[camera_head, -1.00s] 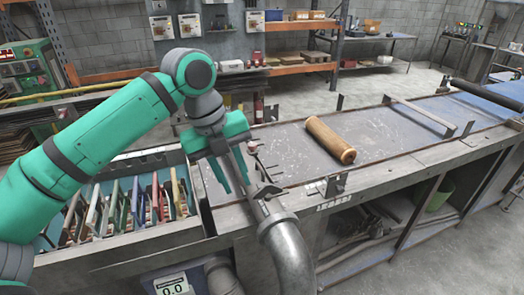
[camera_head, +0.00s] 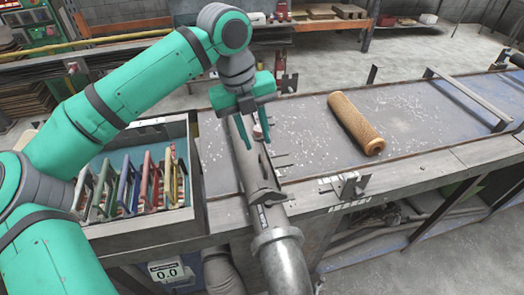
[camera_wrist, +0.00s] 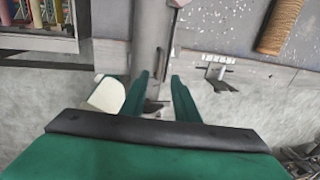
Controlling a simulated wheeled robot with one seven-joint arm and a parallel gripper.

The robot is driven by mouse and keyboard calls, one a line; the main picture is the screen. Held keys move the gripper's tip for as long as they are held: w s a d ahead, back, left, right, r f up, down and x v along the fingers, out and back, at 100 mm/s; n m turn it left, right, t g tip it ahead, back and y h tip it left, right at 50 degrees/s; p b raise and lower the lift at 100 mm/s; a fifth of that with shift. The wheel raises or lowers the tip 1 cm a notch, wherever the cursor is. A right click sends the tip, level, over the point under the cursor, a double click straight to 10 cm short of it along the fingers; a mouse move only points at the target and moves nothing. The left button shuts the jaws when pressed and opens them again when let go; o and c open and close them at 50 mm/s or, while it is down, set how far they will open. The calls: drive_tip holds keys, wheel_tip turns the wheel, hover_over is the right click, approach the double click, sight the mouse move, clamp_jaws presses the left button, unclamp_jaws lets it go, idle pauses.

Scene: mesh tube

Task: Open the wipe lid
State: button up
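No wipe lid can be made out in either view. My gripper (camera_head: 255,136) is over the upper part of a grey metal pipe or tube (camera_head: 283,262) that slopes across the front edge of the bench. Its two green fingers are apart, one toward each side of the pipe; in the wrist view my gripper (camera_wrist: 160,78) is open with a gap and the pipe (camera_wrist: 150,40) runs up beyond it. Whether the fingers touch the pipe is unclear. A cream rounded piece (camera_wrist: 106,95) shows beside the left finger in the wrist view; I cannot tell what it is.
A tan mesh-patterned roll (camera_head: 355,122) lies on the grey bench (camera_head: 310,135), right of my gripper. A tray (camera_head: 190,205) of upright coloured frames stands to the left. A small display (camera_head: 167,272) reads 0.0. The bench right of the roll is largely clear.

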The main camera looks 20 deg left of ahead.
sight(263, 160)
drive_tip(key=f, duration=0.4)
drive_tip(key=d+f, duration=0.1)
drive_tip(key=f, duration=0.1)
drive_tip(key=shift+w+d+f, duration=0.1)
drive_tip(key=shift+w+f, duration=0.25)
drive_tip(key=shift+c, duration=0.3)
clamp_jaws()
